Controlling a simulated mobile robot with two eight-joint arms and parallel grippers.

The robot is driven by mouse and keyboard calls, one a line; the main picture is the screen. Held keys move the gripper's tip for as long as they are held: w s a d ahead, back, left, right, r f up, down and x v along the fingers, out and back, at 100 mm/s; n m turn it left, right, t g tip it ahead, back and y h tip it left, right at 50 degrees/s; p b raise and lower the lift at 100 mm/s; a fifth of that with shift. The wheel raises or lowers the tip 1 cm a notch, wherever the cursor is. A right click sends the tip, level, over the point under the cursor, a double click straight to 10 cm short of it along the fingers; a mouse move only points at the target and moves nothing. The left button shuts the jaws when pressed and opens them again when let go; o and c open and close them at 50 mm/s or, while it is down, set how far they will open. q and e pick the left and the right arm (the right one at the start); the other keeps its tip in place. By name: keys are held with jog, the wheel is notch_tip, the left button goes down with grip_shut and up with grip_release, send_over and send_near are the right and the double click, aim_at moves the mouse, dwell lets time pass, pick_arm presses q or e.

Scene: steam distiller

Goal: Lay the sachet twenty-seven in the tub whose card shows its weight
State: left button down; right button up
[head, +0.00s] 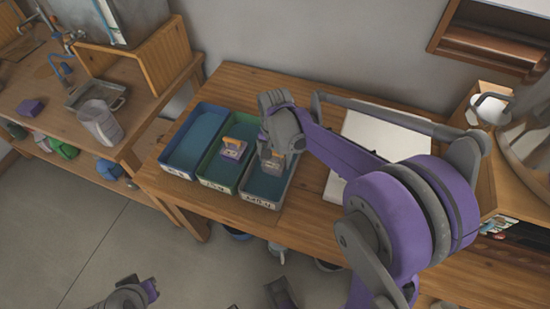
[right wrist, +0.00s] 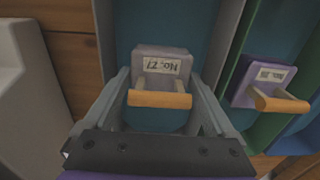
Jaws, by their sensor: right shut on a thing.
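Three tubs stand side by side on the wooden table: a blue one (head: 168,160), a green one (head: 212,181) and a grey one (head: 257,203). Each has a card on its front, too small to read. My right gripper (head: 271,162) is over the grey tub, shut on a greyish sachet with an orange handle. In the right wrist view this sachet (right wrist: 160,53) has an upside-down label, "No: 27". It is between the grey tub's walls; whether it touches the floor is hidden. A purple sachet (head: 232,150) lies in the green tub. My left gripper is not clearly distinguishable; grey parts show at the bottom edge.
A white board (head: 372,140) lies right of the tubs. A left bench holds a clear jug (head: 100,122), a metal tray (head: 92,94) and a purple block (head: 30,108). The blue tub is empty. A wooden box stands at the far right.

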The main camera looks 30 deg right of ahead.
jog(key=shift+f, duration=0.2)
jog(key=o, duration=1.3)
jog(key=shift+r, duration=0.1)
